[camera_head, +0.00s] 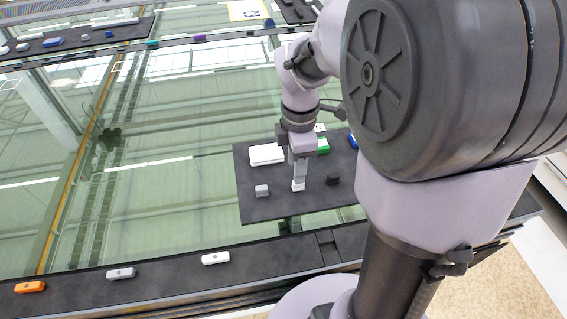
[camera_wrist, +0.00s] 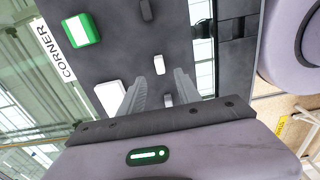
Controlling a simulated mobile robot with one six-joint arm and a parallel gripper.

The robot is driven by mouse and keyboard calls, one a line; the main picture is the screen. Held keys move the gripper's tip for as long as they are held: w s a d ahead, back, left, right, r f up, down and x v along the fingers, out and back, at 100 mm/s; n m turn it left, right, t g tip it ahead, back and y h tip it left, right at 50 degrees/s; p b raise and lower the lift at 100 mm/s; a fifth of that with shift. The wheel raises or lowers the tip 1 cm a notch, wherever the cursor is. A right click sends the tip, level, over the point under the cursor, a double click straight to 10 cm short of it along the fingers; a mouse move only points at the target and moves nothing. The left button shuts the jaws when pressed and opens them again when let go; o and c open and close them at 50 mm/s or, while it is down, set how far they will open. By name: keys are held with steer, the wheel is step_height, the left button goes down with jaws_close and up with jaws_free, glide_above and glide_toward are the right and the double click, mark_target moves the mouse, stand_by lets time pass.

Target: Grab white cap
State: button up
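The small white cap (camera_head: 298,186) stands on the dark board (camera_head: 252,213), directly under my gripper's fingertips in the head view. In the wrist view the white cap (camera_wrist: 159,64) shows in the gap between the two finger ends. My gripper (camera_head: 299,178) points down over it. In the wrist view my gripper (camera_wrist: 160,76) is open, with one finger to each side of the cap's line. I cannot tell whether either finger touches the cap. A small light grey piece (camera_head: 262,190) lies to its left, and a small black block (camera_head: 333,180) to its right.
A white box (camera_head: 267,154), a green box (camera_head: 323,146) and a blue piece (camera_head: 353,141) lie on the board's far part. The near rail carries white pieces (camera_head: 216,258) and an orange one (camera_head: 30,286). The glass table (camera_head: 150,200) left of the board is clear.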

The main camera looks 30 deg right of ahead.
steer(key=f+b, duration=0.2)
steer(key=f, duration=0.1)
steer(key=f+b, duration=0.1)
steer(key=f, duration=0.1)
steer(key=shift+s+d+f, duration=0.1)
steer(key=shift+s+d, duration=0.05)
steer(key=shift+d, duration=0.15)
steer(key=shift+c, duration=0.9)
jaws_close()
steer(key=shift+r, duration=0.2)
